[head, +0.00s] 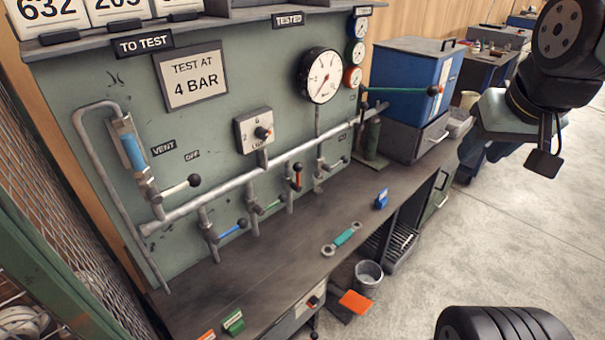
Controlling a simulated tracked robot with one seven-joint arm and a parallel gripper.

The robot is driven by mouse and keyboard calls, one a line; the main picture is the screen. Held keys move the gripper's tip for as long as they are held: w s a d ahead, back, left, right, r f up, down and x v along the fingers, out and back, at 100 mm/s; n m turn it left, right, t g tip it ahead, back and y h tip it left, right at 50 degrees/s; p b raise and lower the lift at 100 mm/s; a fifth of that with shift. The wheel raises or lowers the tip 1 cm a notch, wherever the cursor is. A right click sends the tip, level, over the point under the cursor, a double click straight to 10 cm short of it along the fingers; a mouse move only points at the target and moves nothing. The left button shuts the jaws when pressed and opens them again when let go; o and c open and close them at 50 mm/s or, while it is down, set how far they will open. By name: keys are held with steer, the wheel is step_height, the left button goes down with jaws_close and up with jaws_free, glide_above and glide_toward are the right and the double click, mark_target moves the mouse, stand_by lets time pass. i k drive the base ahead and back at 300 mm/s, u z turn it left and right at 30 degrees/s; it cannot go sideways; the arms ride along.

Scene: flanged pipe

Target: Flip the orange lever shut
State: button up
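The orange lever (298,180) is on a short vertical branch pipe below the long slanting main pipe on the green panel. It is small in the head view. Its handle stands roughly upright, in line with its branch, with a dark knob at the top end. My arm shows at the upper right, well away from the lever and over the floor. The gripper's fingers cannot be made out in this view, so their opening is not shown. Nothing of mine touches the lever.
Neighbouring levers are white (178,189), blue (231,231), green (271,206) and grey (332,166). A teal lever (408,90) sticks out at the right. A wrench (342,239) and small blue block (381,199) lie on the bench (270,265). A blue box (408,80) stands right.

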mark_target(297, 168)
steer(key=z, duration=1.65)
steer(key=i, duration=0.1)
steer(key=u, duration=3.35)
steer(key=k, duration=0.7)
steer(key=z, duration=0.5)
steer(key=i, duration=1)
steer(key=z, duration=0.15)
